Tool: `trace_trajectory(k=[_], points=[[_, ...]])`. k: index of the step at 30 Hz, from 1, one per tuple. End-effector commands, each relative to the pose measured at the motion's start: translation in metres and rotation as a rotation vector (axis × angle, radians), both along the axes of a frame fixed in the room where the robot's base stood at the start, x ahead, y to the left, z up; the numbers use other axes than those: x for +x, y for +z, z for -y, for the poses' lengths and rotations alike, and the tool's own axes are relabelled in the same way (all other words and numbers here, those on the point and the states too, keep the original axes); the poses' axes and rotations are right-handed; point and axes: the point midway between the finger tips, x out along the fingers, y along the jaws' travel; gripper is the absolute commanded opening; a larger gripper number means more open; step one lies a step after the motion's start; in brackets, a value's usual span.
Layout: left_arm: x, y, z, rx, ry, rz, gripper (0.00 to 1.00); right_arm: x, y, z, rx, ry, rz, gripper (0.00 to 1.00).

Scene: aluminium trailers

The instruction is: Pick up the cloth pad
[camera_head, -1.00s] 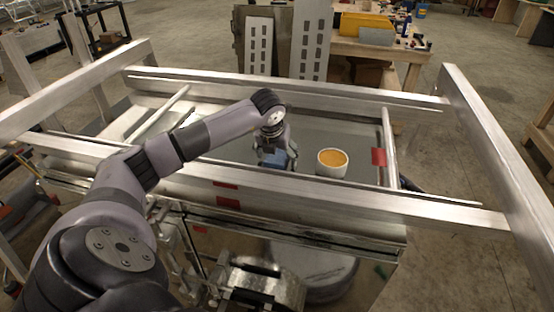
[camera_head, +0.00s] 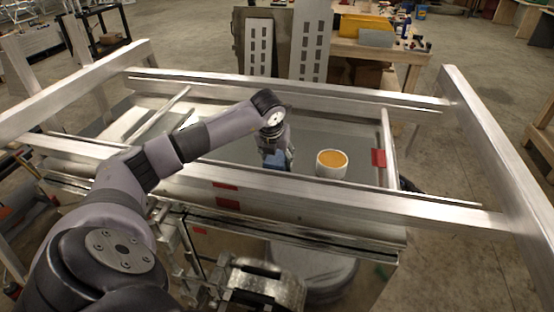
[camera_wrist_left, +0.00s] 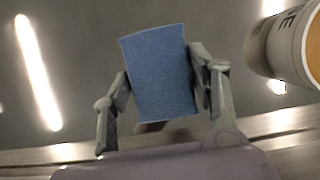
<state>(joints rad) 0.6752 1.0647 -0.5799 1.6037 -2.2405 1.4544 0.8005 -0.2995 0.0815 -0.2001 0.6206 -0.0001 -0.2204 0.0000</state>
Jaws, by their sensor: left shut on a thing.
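The cloth pad (camera_wrist_left: 160,75) is a blue block, held between the two fingers of my left gripper (camera_wrist_left: 163,88) in the left wrist view. In the head view the blue pad (camera_head: 279,159) shows small beneath my left gripper (camera_head: 276,157), low over the grey panel inside the aluminium frame. My left gripper is shut on it, with a finger against each side. I cannot tell whether the pad touches the panel. My right gripper is not in view.
A white cup (camera_head: 331,170) with orange contents stands just right of the pad; it also shows in the left wrist view (camera_wrist_left: 285,45). Aluminium rails (camera_head: 300,200) surround the grey panel. A red tag (camera_head: 378,157) is on the right crossbar. A workbench (camera_head: 372,48) stands behind.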

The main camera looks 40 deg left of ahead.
Motion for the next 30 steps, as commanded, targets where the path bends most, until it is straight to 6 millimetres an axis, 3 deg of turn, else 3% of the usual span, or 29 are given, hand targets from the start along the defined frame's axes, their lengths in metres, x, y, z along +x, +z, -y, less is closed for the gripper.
trace_trajectory(k=[4, 17, 19, 23, 30], points=[[-0.002, -0.003, -0.001, 0.002, 0.000, -0.008, 0.26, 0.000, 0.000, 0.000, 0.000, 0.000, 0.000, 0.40], [-0.002, 0.004, 0.000, 0.002, 0.000, -0.010, 0.26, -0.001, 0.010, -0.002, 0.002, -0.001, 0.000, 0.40], [-0.001, 0.009, -0.001, 0.002, 0.001, -0.005, 0.26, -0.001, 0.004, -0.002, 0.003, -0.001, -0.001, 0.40], [0.000, 0.035, -0.001, 0.002, 0.000, 0.002, 0.26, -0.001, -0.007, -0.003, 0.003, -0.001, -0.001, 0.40], [0.001, 0.110, 0.000, 0.000, 0.000, 0.006, 0.26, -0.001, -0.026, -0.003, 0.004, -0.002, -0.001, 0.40]])
